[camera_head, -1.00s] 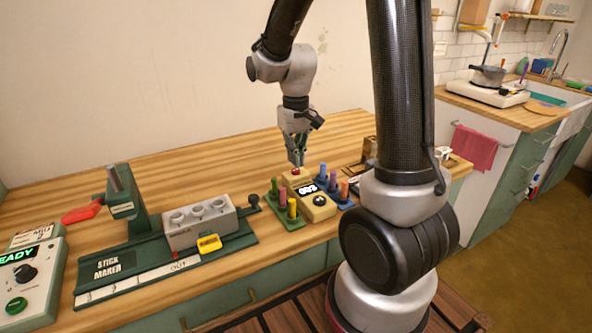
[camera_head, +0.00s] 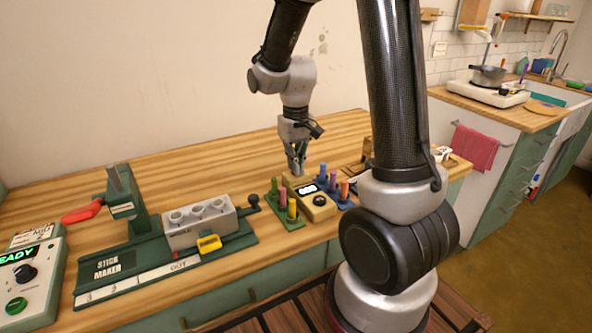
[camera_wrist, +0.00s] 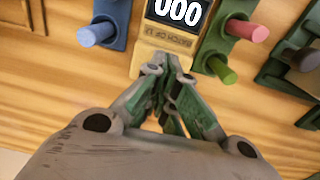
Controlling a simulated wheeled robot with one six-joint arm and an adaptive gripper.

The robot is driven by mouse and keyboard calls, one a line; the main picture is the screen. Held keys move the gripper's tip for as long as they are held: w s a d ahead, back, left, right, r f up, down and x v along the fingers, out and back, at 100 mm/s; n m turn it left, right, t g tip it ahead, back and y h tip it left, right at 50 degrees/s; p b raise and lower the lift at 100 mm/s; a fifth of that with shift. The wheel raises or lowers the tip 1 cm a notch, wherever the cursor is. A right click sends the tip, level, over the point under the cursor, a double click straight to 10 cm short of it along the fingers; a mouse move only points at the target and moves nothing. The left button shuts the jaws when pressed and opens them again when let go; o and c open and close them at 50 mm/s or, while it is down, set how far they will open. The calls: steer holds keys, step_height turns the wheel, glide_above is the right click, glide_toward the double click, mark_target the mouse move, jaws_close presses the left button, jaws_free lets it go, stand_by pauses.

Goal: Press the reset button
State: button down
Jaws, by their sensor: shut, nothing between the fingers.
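The yellow counter box (camera_head: 322,210) stands on the wooden table, with a dark display and a black knob on top. In the wrist view its display (camera_wrist: 177,11) reads 000, above the label BATCH OF 12 on the box (camera_wrist: 150,62). No red button shows now; my fingertips cover its place at the back end of the box. My gripper (camera_head: 297,173) is shut and empty, pointing down at that end. In the wrist view its fingertips (camera_wrist: 168,62) are together over the box's edge. Whether they touch the button is hidden.
Green peg holders with coloured sticks (camera_head: 290,223) and a blue holder (camera_head: 345,203) flank the box closely. The stick maker (camera_head: 165,262) and a READY control unit (camera_head: 22,285) stand to the left. The table behind is clear.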

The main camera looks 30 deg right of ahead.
steer(key=shift+r, duration=2.75)
steer(key=s, duration=0.3)
steer(key=shift+s+d+f+g, duration=0.1)
steer(key=shift+s+f+g, duration=0.1)
steer(key=shift+g, duration=0.2)
steer(key=s+d+r+t, duration=0.1)
steer(key=s+r+t, duration=0.4)
steer(key=s+r, duration=0.7)
steer(key=s, duration=0.3)
steer(key=shift+s+d+r, duration=0.15)
steer(key=shift+d+r, duration=0.05)
steer(key=shift+d, duration=0.05)
